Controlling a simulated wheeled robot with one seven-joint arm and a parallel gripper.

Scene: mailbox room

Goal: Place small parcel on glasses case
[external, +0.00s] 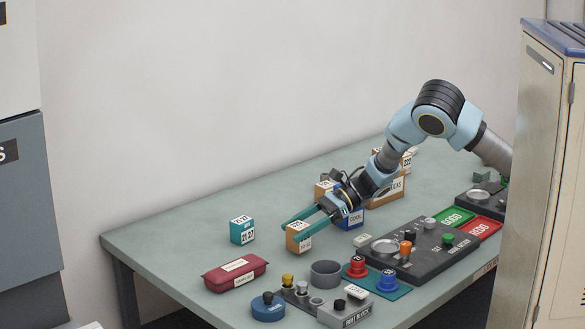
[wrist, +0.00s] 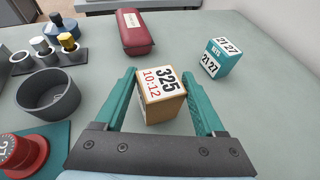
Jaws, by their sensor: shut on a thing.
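The small parcel (external: 298,237) is a brown box with a white label reading 325 10:12 in the wrist view (wrist: 161,92). My gripper (external: 292,233) has its teal fingers on either side of the parcel and is shut on it; the fingers also show in the wrist view (wrist: 160,100). Whether the parcel touches the table is hard to tell. The glasses case (external: 235,273) is a dark red, long rounded case with a white label, lying on the table to the left of and nearer than the parcel. In the wrist view the case (wrist: 135,33) lies beyond the parcel.
A teal box (external: 242,230) labelled 21 27 stands left of my gripper. A grey round bowl (external: 326,273), a blue round tin (external: 268,307) and a red knob (external: 357,267) stand at the front. Other boxes (external: 386,190) stand behind my gripper. Table between parcel and case is clear.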

